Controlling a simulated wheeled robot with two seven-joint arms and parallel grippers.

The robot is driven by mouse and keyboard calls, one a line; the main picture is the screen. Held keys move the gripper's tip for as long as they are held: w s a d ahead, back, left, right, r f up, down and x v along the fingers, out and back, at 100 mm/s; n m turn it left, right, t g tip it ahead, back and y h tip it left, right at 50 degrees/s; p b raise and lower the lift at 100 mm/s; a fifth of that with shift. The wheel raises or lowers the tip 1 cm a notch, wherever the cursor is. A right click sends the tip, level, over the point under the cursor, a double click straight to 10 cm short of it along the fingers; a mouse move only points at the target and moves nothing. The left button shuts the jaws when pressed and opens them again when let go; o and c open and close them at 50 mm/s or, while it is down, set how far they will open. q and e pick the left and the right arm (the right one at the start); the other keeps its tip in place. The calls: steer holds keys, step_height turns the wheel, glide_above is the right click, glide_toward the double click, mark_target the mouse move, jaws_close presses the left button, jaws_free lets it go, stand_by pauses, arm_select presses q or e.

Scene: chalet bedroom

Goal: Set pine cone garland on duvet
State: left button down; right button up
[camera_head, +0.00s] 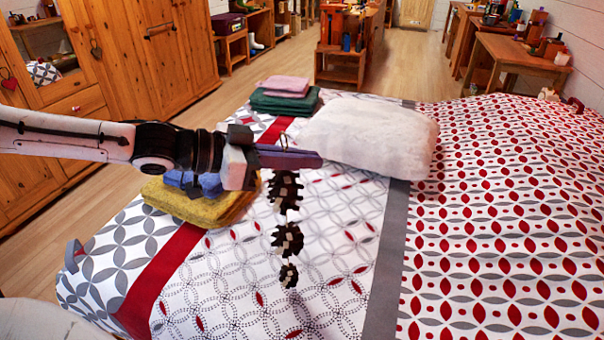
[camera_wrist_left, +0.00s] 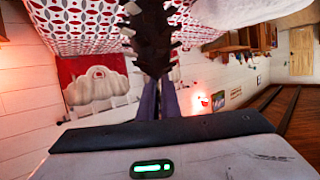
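The pine cone garland (camera_head: 287,238), a string of dark brown cones with pale tips, hangs straight down from my left gripper (camera_head: 303,158). The gripper is shut on its upper end, where a small loop shows above the fingers. In the left wrist view the garland (camera_wrist_left: 150,38) looms dark and close beyond the fingers (camera_wrist_left: 158,98). The duvet (camera_head: 500,230) is white with red and grey leaf patterns and covers the bed. The garland hangs over its pale dotted part; whether the lowest cone touches it I cannot tell. My right gripper is out of view.
A fluffy white blanket (camera_head: 370,135) lies on the bed behind the garland. Yellow and blue folded cloths (camera_head: 205,205) lie below my left arm; green and pink ones (camera_head: 285,97) lie farther back. The patterned right side of the bed is clear. A wooden wardrobe (camera_head: 140,55) stands left.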

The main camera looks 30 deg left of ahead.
arm_select(q)
step_height(320, 180, down, 2)
steer(key=shift+f, duration=0.1)
steer(key=c, duration=2)
jaws_free()
steer(key=shift+f+b, duration=0.1)
steer(key=shift+b, duration=0.2)
